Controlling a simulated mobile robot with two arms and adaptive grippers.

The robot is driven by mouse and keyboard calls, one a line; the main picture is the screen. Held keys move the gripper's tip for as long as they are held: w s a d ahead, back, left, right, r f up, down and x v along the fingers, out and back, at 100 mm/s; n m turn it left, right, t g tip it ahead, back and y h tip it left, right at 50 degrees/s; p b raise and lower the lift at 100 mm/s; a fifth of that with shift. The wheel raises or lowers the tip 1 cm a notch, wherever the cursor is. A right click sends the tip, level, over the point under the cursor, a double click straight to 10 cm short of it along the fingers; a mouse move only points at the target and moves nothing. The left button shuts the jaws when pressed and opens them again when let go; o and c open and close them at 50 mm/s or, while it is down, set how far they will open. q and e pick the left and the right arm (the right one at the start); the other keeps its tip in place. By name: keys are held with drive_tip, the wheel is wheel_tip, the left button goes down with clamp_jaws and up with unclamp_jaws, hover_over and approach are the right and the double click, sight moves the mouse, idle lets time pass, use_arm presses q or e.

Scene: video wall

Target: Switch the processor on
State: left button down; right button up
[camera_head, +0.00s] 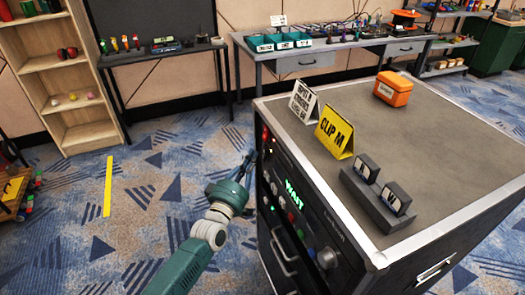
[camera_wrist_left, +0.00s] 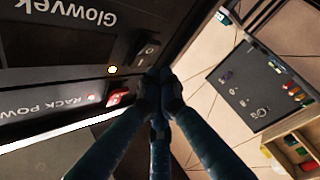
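A dark rack cabinet (camera_head: 340,235) has its front panel facing left in the head view. A red switch (camera_wrist_left: 120,97) is beside the "RACK POWER" label. No label saying processor is readable. My left gripper (camera_wrist_left: 161,76) has its fingertips together, empty, close beside the black rocker; contact cannot be told. In the head view the left gripper (camera_head: 249,160) is at the panel's far upper edge. My right gripper is not in view.
On the cabinet top stand a yellow "CLIP M" sign (camera_head: 335,138), a white sign (camera_head: 303,102), an orange box (camera_head: 393,88) and a dark holder (camera_head: 376,201). Patterned carpet left of the cabinet is open. A shelf (camera_head: 62,80) and tables (camera_head: 345,50) stand behind.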

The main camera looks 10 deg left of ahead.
use_arm(q)
drive_tip(key=shift+s+a+f+b, duration=0.1)
drive_tip(key=shift+s+a+f, duration=0.15)
drive_tip(key=shift+s+a, duration=0.3)
drive_tip(key=shift+s+a+f+b, duration=0.15)
drive_tip(key=shift+s+a+f, duration=0.15)
drive_tip(key=shift+a, duration=0.5)
drive_tip(key=shift+s+a+f+b, duration=0.1)
drive_tip(key=shift+s+a+f, duration=0.1)
drive_tip(key=shift+s+a, duration=0.4)
drive_tip(key=shift+w+f, duration=0.1)
